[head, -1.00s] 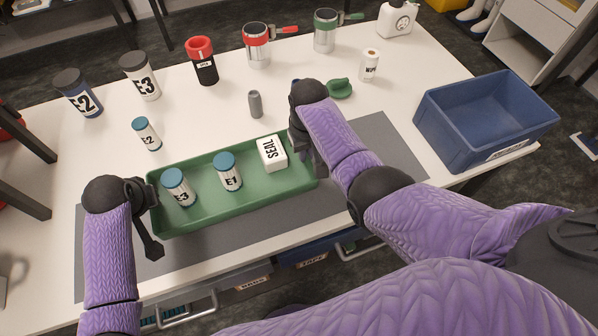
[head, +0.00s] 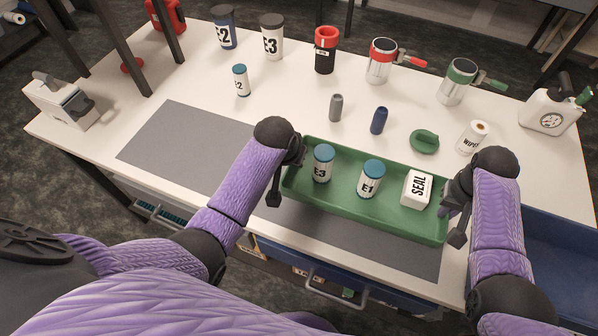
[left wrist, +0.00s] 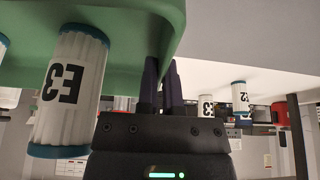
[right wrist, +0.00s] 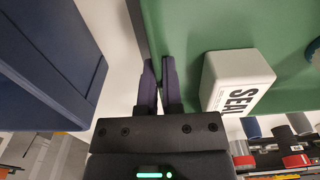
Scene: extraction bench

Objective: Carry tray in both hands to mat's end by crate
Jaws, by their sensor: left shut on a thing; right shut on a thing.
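The green tray (head: 395,215) is over the right part of the grey mat (head: 185,147), held by both ends. It carries the E3 vial (head: 323,163), the E1 vial (head: 370,179) and the white SEAL box (head: 416,189). The vials stand upright. My left gripper (head: 290,165) is shut on the tray's left end wall; its fingers show on the wall in the left wrist view (left wrist: 162,88). My right gripper (head: 455,205) is shut on the right end wall, beside the SEAL box in the right wrist view (right wrist: 158,85). I cannot tell whether the tray touches the mat.
The blue crate (head: 560,245) is at the right edge, close to my right arm. Behind the tray stand a grey vial (head: 336,107), a dark blue vial (head: 380,120), a green lid (head: 424,141) and a WIPES roll (head: 472,138). The mat's left part is bare.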

